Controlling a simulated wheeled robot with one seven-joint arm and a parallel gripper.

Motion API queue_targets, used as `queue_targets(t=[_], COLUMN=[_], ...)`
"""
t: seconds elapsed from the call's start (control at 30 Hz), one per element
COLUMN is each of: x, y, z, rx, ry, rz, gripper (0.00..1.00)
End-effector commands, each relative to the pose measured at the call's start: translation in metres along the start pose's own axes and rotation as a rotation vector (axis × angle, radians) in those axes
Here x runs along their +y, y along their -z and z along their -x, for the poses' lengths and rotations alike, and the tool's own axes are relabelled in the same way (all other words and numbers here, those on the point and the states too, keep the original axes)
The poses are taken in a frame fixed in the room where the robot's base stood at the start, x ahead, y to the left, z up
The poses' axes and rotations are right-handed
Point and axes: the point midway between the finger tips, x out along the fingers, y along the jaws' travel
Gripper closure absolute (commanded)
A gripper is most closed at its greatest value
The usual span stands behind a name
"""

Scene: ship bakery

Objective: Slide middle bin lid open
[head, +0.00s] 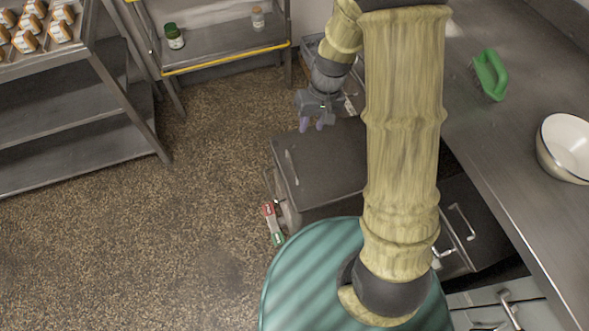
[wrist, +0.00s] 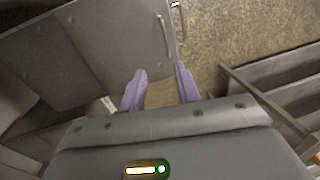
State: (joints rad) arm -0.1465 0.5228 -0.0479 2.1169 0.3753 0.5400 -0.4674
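A bin with a flat dark grey lid (head: 325,165) stands on the floor left of my arm in the head view. Its pale bar handle (head: 291,167) runs along the lid's left side. The lid also shows in the wrist view (wrist: 115,40), with a bar handle (wrist: 165,35) at its right edge. My gripper (head: 312,125) is near the lid's far edge. In the wrist view its two purple fingers (wrist: 161,88) are apart with nothing between them, and the handle lies beyond the tips. Any contact cannot be told. My arm hides the lid's right part.
Another dark unit with a handle (head: 461,222) sits under the steel counter (head: 490,150) at right. Steel shelving (head: 75,120) stands left and a yellow-edged rack (head: 222,45) behind. The floor (head: 190,200) between is clear.

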Motion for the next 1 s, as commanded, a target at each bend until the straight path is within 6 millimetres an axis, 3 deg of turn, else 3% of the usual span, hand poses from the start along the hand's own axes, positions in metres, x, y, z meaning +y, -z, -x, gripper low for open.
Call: queue_targets(t=[0.03,0.1,0.5,0.67,1.0], x=[-0.001,-0.003,-0.005,-0.005,-0.007], y=[0.007,0.012,0.015,0.014,0.012], z=[-0.022,-0.031,-0.033,-0.043,-0.098], rx=[-0.013,-0.020,-0.024,-0.026,-0.027], ry=[0.013,0.025,0.032,0.033,0.032], rz=[0.014,0.029,0.035,0.036,0.034], gripper=[0.67,0.67,0.67,0.67,0.67])
